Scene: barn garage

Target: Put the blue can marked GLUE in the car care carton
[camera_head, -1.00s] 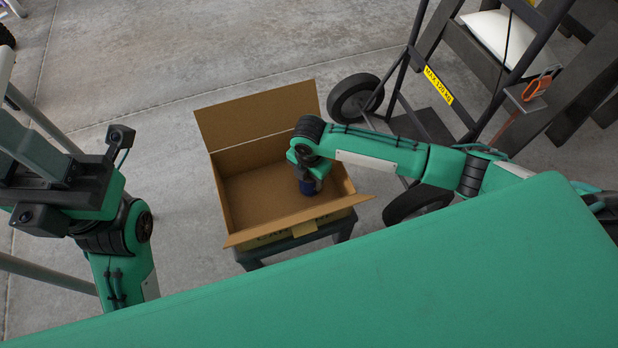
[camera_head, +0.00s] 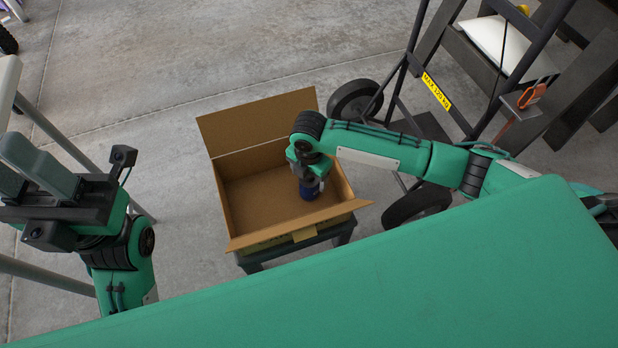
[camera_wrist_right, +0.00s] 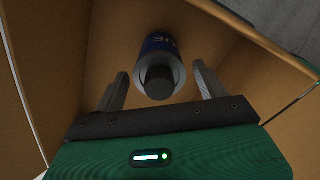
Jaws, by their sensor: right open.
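The blue can (camera_head: 309,192) is inside the open cardboard carton (camera_head: 231,206), near its right side. My right gripper (camera_head: 307,178) reaches down into the carton over the can. In the wrist view its fingers (camera_wrist_right: 159,86) are apart, one on each side of the can, with gaps showing.
The carton stands on a dark low stand (camera_head: 345,232) with its flaps open. A hand truck (camera_head: 437,92) with black wheels is close behind my right arm. Grey concrete floor (camera_head: 190,50) is clear behind the carton.

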